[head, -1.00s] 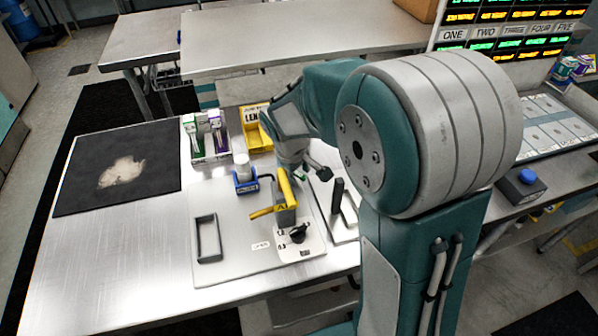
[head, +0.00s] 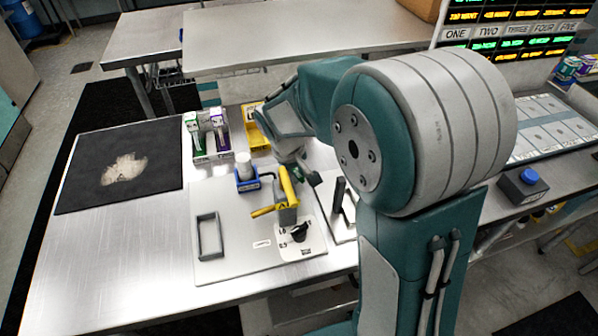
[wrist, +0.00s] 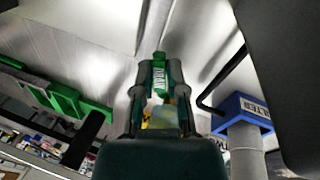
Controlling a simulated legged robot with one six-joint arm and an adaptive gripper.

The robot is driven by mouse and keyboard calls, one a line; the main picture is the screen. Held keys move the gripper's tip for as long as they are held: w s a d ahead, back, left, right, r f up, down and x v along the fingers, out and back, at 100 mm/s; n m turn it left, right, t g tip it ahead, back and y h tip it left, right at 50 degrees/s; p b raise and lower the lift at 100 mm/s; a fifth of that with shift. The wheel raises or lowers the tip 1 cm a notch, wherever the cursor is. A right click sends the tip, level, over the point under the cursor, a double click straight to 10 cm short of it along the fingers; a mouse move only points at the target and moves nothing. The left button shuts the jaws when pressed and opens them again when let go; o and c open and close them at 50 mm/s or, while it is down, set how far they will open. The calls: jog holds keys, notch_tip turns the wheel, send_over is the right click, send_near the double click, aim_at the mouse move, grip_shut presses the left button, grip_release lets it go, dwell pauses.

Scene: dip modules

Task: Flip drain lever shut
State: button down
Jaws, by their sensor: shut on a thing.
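My gripper (wrist: 156,92) is seen from behind in the wrist view, its two fingers closed around a green lever (wrist: 160,73) with white lettering that seems to read DRAIN. A pale and yellow patch shows between the fingers below it. In the head view, my gripper (head: 306,172) is low over the bench, behind a yellow-handled device (head: 286,190). That device and my wrist hide most of the lever there, so its angle is hard to tell.
A blue filter holder (head: 247,182) with a white cylinder stands left of my gripper; it also shows in the wrist view (wrist: 243,112). A grey frame (head: 209,236) lies on the pale board. A dark upright part (head: 339,198) stands at right. Cartons (head: 209,135) stand behind.

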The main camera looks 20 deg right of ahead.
jog(key=c, duration=0.7)
grip_release()
jog(key=shift+a, duration=0.1)
jog(key=v, duration=1.1)
jog(key=shift+a+r, duration=0.1)
jog(key=shift+r, duration=0.3)
jog(key=s+d+r+m+t+y, duration=0.1)
jog(key=s, duration=0.5)
jog(key=s+d+r+m+t, duration=0.1)
jog(key=s+t, duration=0.1)
jog(key=s, duration=0.4)
jog(key=s+d+m+t+y, duration=0.1)
jog(key=s+d+m, duration=0.1)
jog(key=s, duration=0.5)
jog(key=shift+r+t+y, duration=0.3)
jog(key=shift+r, duration=0.1)
